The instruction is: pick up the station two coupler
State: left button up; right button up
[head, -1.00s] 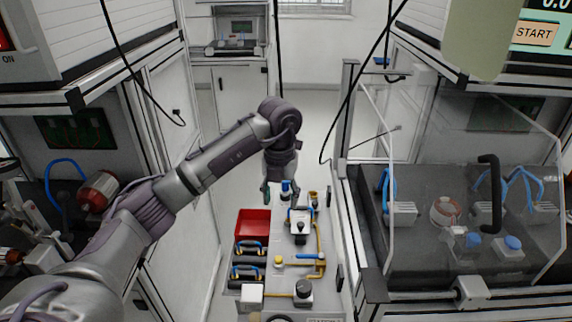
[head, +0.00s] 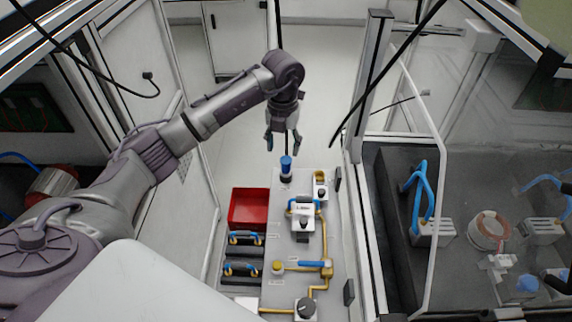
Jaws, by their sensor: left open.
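A narrow grey bench (head: 290,255) stands in the middle of the head view. A blue-topped cylinder with a dark base (head: 286,166) stands upright at its far end. It may be the coupler, but I cannot read a label that says so. My left gripper (head: 283,146) points down, open and empty. Its fingertips show just above and behind the blue top in the picture, one on each side of it. I cannot tell the depth gap between them. My right gripper is not in view.
A red bin (head: 249,207) and black blocks with blue handles (head: 241,242) line the bench's left side. A white block (head: 302,214), yellow pipes (head: 324,245) and a black knob (head: 306,309) are on the bench. A clear-screened station (head: 437,200) stands to the right.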

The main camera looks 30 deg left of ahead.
aim_at(286, 159)
pick_arm(q)
notch_tip(286, 159, down, 2)
jog(key=shift+w+f, duration=0.1)
jog(key=shift+f, duration=0.05)
jog(key=shift+d+f+p, duration=0.2)
jog(key=shift+f+p, duration=0.05)
jog(key=shift+f, duration=1.1)
jog(key=shift+d+f+p, duration=0.15)
jog(key=shift+f+p, duration=0.05)
jog(key=shift+f, duration=1.15)
jog(key=shift+c, duration=0.2)
grip_shut()
